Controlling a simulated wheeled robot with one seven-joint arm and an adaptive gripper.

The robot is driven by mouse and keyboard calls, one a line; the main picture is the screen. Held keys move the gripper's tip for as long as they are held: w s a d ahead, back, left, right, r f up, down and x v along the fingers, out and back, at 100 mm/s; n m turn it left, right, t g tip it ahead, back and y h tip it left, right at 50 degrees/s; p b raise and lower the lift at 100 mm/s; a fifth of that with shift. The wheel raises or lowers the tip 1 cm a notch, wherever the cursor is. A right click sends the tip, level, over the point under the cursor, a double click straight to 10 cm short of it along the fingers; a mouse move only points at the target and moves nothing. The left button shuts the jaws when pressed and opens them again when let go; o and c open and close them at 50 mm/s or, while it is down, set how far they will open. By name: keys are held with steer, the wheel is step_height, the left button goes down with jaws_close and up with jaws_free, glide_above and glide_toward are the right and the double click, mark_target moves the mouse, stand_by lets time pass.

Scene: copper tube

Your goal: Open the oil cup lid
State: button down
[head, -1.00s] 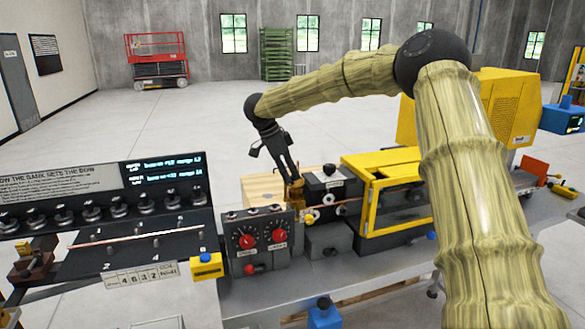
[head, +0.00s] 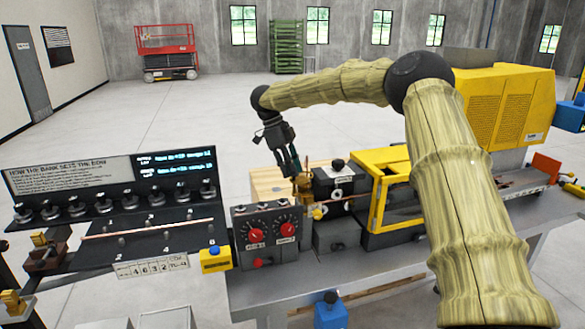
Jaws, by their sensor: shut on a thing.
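The brass oil cup (head: 304,186) stands on the bench machine, between the black dial box and a dark block with a round knob. It is small in the head view, and its lid cannot be told apart clearly. My gripper (head: 297,176) comes down from the upper left, with its fingertips at the top of the brass cup. Its fingers are closed on the lid there. The fingertips partly hide the top of the cup, so the lid's exact angle cannot be seen.
The dial box (head: 268,232) stands in front of the cup, and the dark block (head: 336,178) is close on its right. A yellow guard frame (head: 378,203) is farther right. A sloped control panel (head: 110,175) is at left. My arm hides part of the bench.

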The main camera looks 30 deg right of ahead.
steer(key=shift+f, duration=0.2)
steer(key=c, duration=1.3)
jaws_free()
steer(key=shift+r, duration=0.2)
steer(key=v, duration=1.1)
steer(key=shift+w+r, duration=0.2)
steer(key=shift+r, duration=0.1)
